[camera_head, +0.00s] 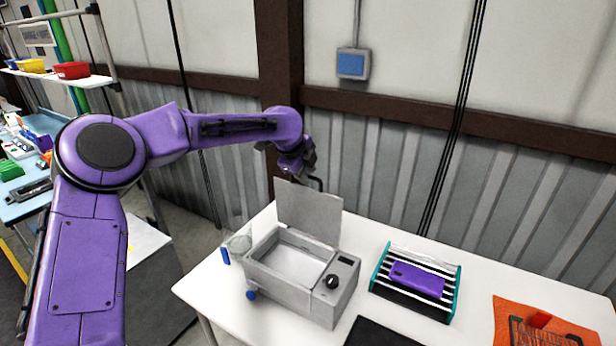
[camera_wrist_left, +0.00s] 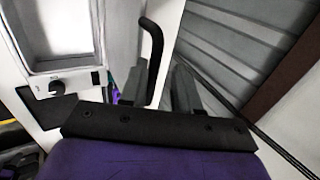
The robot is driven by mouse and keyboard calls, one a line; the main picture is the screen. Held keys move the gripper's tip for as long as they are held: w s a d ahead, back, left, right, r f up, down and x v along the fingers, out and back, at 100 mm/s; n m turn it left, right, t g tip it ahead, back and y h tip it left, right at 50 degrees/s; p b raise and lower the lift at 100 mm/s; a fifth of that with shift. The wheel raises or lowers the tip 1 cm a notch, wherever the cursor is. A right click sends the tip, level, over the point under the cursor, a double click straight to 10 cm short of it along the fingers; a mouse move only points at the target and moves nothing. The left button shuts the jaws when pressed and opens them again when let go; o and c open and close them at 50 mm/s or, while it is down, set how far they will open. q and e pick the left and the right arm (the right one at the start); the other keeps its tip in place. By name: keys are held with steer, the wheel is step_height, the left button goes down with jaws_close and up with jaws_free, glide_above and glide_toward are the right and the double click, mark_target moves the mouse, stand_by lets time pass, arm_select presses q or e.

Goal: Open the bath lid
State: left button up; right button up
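The bath (camera_head: 300,290) is a grey box on the white table, with a dark knob on its front panel. Its lid (camera_head: 308,211) stands raised, roughly upright at the back, and the basin is uncovered. In the left wrist view the basin (camera_wrist_left: 62,28) shows at upper left, and a black bent handle (camera_wrist_left: 154,50) sticks out beside the lid. My left gripper (camera_head: 305,172) is behind the lid's upper edge. In the wrist view its fingers (camera_wrist_left: 163,88) are apart, with the handle's lower part between them, nearer the left finger; contact is unclear. My right gripper is not in view.
A striped rack (camera_head: 455,296) holding a purple item (camera_head: 417,279) stands right of the bath. An orange mat (camera_head: 510,310) with a wire basket lies further right. A clear beaker-like vessel (camera_head: 239,243) stands left of the bath. The wall is close behind the table.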

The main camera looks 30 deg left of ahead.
arm_select(q)
steer(key=b+v, duration=0.2)
steer(key=v, duration=0.7)
